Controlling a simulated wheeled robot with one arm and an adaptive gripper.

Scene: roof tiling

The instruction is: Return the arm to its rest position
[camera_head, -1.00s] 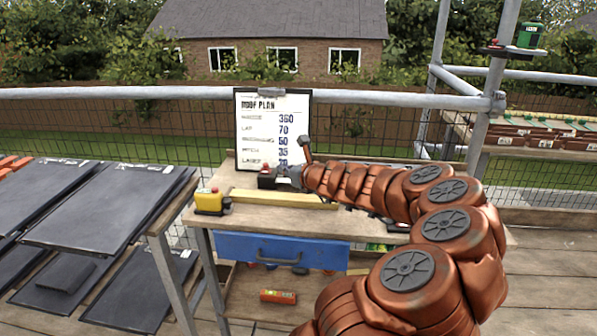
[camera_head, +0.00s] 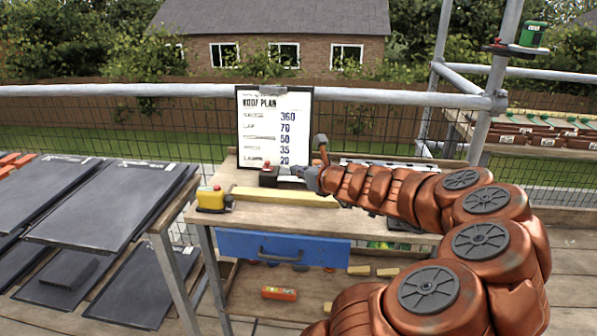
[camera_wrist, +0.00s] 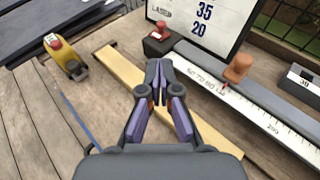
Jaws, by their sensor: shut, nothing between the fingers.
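My gripper (camera_wrist: 157,75) is shut and empty. In the wrist view its fingertips meet above the bench, over the gap between a pale wooden strip (camera_wrist: 112,68) and a white printed rule (camera_wrist: 255,120). In the head view my gripper (camera_head: 296,171) is at the end of my copper-coloured arm, which reaches in from the lower right over the workbench (camera_head: 190,214). The fingertips are small and hard to make out there.
A roof plan clipboard (camera_head: 262,130) stands at the bench's back. A dark block with a red knob (camera_head: 269,174) is near my gripper. A yellow box with a red button (camera_head: 211,198) sits at the left corner. Dark tiles (camera_head: 110,205) lie further left. A blue drawer (camera_head: 240,247) is below.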

